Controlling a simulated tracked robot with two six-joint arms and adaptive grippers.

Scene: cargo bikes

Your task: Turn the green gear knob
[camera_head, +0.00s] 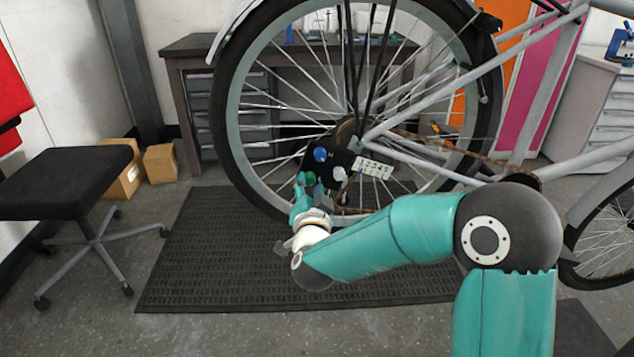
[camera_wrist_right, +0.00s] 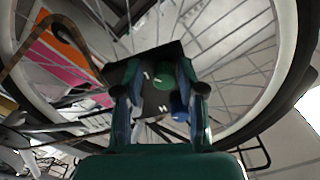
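A black control panel (camera_head: 325,185) with a blue knob (camera_head: 320,154), a green knob (camera_head: 309,178) and a white knob (camera_head: 340,173) sits by the bicycle's rear wheel hub. My right gripper (camera_head: 303,184) is at the green knob, partly covering it. In the right wrist view, the green knob (camera_wrist_right: 165,77) lies between the spread fingers of my right gripper (camera_wrist_right: 158,82), nearer the right finger. A gap shows at the left finger; contact at the right one is unclear. The blue knob (camera_wrist_right: 178,106) is just below it. My left gripper is out of view.
The bicycle wheel (camera_head: 232,150) with its spokes surrounds the panel closely. A white number strip (camera_head: 373,167) is right of the knobs. A black stool (camera_head: 65,183) stands left, a workbench (camera_head: 185,75) behind.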

